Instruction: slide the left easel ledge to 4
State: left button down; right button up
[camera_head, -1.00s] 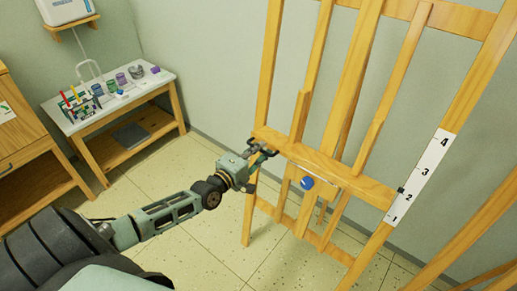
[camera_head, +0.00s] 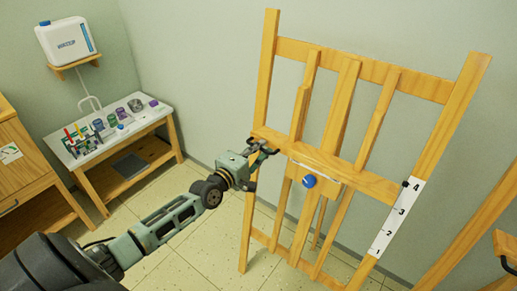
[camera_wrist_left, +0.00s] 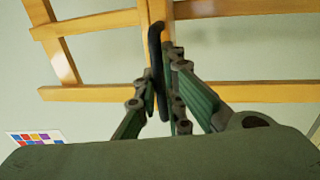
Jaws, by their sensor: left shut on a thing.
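The wooden easel (camera_head: 348,105) stands at the right in the head view. Its ledge (camera_head: 365,181) runs across the uprights and slopes down to the right in the picture. A black pointer (camera_head: 404,184) at the ledge's right end is level with the 4 on the white scale (camera_head: 396,220). A blue knob (camera_head: 309,181) is below the ledge's middle. My right gripper is not in view.
A side table (camera_head: 100,135) with jars and brushes stands at the left, beside a wooden cabinet (camera_head: 22,160). A white container (camera_head: 66,42) sits on a wall shelf. More wood (camera_head: 490,215) shows at the right edge. Tiled floor is open between the table and easel.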

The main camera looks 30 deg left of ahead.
pick_arm(q)
jog(key=shift+w+a+r, duration=0.1)
jog(key=shift+w+r, duration=0.05)
jog(key=shift+r, duration=0.45)
jog(key=c, duration=1.9)
grip_release()
jog(key=shift+o, duration=0.3)
jog(key=shift+f, duration=0.25)
jog(key=shift+f, duration=0.1)
jog(key=shift+s, duration=0.3)
jog(key=s, duration=1.1)
jog(key=shift+s+a, duration=0.3)
jog(key=shift+a, duration=0.1)
